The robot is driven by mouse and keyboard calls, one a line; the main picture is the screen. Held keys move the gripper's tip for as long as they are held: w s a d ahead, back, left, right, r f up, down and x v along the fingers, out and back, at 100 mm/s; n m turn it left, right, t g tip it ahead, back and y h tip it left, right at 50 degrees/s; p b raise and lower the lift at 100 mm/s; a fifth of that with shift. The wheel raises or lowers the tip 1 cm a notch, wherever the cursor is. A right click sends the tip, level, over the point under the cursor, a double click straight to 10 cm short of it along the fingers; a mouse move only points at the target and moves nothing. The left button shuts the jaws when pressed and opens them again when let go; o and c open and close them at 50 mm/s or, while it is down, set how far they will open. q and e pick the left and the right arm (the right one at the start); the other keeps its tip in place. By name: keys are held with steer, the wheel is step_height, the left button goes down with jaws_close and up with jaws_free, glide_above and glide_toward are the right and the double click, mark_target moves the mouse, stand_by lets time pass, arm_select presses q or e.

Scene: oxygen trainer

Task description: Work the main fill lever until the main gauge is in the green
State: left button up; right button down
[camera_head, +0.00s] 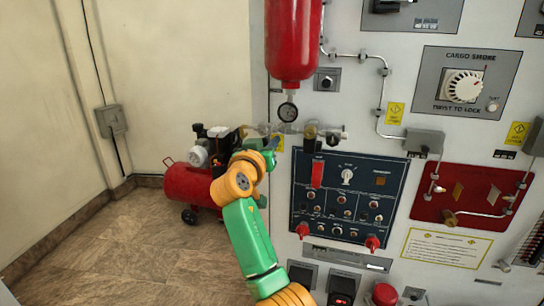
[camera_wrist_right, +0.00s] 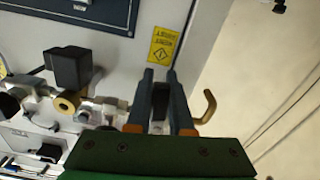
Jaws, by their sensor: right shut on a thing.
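My right gripper (camera_head: 270,146) reaches to the valve fittings below the red cylinder (camera_head: 291,40) in the head view. In the right wrist view my right gripper (camera_wrist_right: 160,78) is shut on a dark, narrow piece (camera_wrist_right: 160,98), which looks like the fill lever. The fingers and wrist hide most of it. A small round gauge (camera_head: 288,112) hangs under the cylinder, just right of and above the gripper. Its needle and coloured zones are too small to read. My left gripper is not in view.
A brass hook (camera_wrist_right: 207,107) is close beside the fingers. Valve fittings with a black block (camera_wrist_right: 68,66) are on the other side. A dark blue switch panel (camera_head: 344,200) is right of my arm. A red compressor (camera_head: 190,184) stands behind it on the floor.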

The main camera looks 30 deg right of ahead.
steer(key=shift+w+a+f+m+b, duration=0.1)
steer(key=shift+w+a+m+b, duration=0.15)
steer(key=shift+m+b, duration=0.55)
steer(key=c, duration=0.8)
jaws_free()
steer(key=b+v, duration=0.3)
steer(key=v, duration=0.4)
